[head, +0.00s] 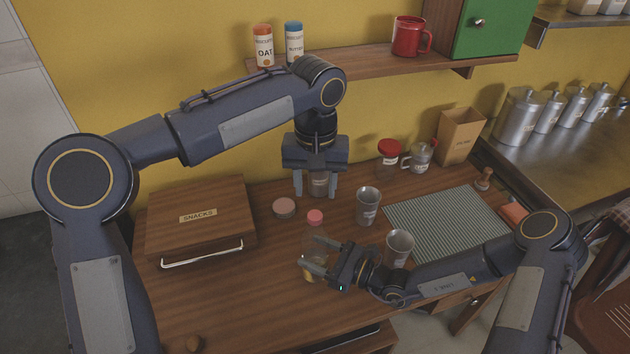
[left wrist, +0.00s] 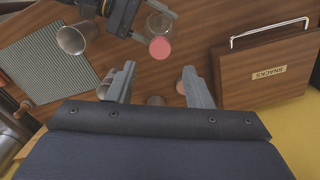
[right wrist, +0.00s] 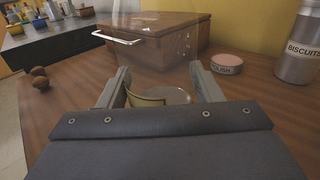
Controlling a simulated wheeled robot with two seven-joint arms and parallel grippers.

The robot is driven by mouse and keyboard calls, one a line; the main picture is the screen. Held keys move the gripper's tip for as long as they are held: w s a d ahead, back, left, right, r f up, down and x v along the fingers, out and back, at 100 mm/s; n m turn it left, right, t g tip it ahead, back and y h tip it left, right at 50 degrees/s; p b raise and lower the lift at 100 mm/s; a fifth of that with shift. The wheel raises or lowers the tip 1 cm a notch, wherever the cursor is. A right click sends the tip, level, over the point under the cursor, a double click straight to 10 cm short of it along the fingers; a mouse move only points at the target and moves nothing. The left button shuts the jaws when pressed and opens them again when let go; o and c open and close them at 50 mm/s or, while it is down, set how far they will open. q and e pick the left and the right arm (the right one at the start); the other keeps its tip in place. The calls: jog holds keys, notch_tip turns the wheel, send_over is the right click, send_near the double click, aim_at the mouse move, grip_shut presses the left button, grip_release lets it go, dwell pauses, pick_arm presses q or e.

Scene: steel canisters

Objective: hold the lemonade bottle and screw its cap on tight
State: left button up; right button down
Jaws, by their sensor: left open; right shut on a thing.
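The clear lemonade bottle (head: 315,239) stands about upright at the table's middle front, its pink-red cap (head: 315,216) on the neck. The cap also shows in the left wrist view (left wrist: 160,47); I cannot tell how tight it sits. My right gripper (head: 318,263) is shut around the bottle's lower body, at the label; in the right wrist view the clear wall and label (right wrist: 150,98) sit between its fingers. My left gripper (head: 316,193) is open, pointing down behind and above the cap, apart from it. A steel biscuits canister (right wrist: 304,48) shows behind its fingers in the head view.
A round pink-lidded tin (head: 284,207) sits left of the bottle, the wooden snacks box (head: 197,215) farther left. A shelf (head: 380,66) runs above. The table's front left is mostly clear.

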aim_at(315, 215)
pick_arm(q)
jog(key=n, duration=0.4)
jog(key=shift+r+n, duration=0.25)
jog(key=shift+n, duration=0.05)
jog(key=shift+f, duration=4.05)
